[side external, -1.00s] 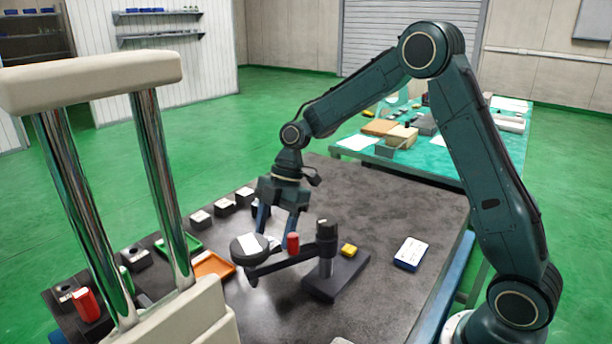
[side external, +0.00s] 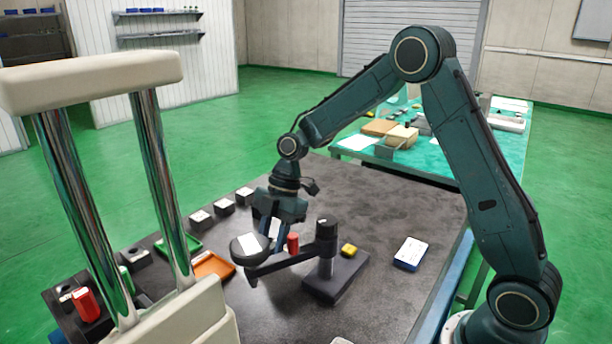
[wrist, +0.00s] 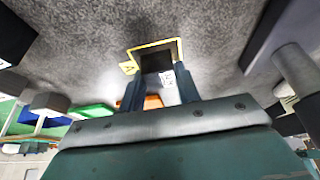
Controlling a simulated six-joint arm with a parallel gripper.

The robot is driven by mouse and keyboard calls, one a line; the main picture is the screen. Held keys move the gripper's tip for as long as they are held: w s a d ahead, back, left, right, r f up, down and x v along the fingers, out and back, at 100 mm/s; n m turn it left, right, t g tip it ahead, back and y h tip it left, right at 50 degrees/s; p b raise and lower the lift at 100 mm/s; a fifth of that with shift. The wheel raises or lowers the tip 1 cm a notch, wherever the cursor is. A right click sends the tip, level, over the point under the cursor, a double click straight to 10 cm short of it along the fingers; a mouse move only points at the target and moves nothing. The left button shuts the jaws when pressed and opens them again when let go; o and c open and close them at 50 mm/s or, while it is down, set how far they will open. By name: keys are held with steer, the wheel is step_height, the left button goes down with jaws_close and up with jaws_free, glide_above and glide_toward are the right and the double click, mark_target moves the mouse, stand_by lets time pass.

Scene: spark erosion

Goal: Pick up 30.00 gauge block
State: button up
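My gripper (side external: 272,243) is low over the dark table, behind the round dark part on the stand in the side view. In the wrist view its two fingers (wrist: 160,82) are apart. A dark block (wrist: 157,61) lies inside a yellow square outline on the table, at or just beyond the fingertips. A pale label with dark marks shows at its near side. I cannot read a size on it, and I cannot tell whether the fingers touch it. In the side view the block is not clearly seen behind the stand and fingers.
A stand with a dark post (side external: 327,262) and a red cylinder (side external: 293,243) is close beside my gripper. An orange tray (side external: 213,267) and a green tray (side external: 180,245) lie to the left. A blue-and-white box (side external: 411,253) is at right. The table's far right is clear.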

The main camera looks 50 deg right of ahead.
mark_target(272, 242)
steer(key=shift+c, duration=1.1)
steer(key=shift+r, duration=0.15)
step_height(272, 242, up, 20)
stand_by(0.5)
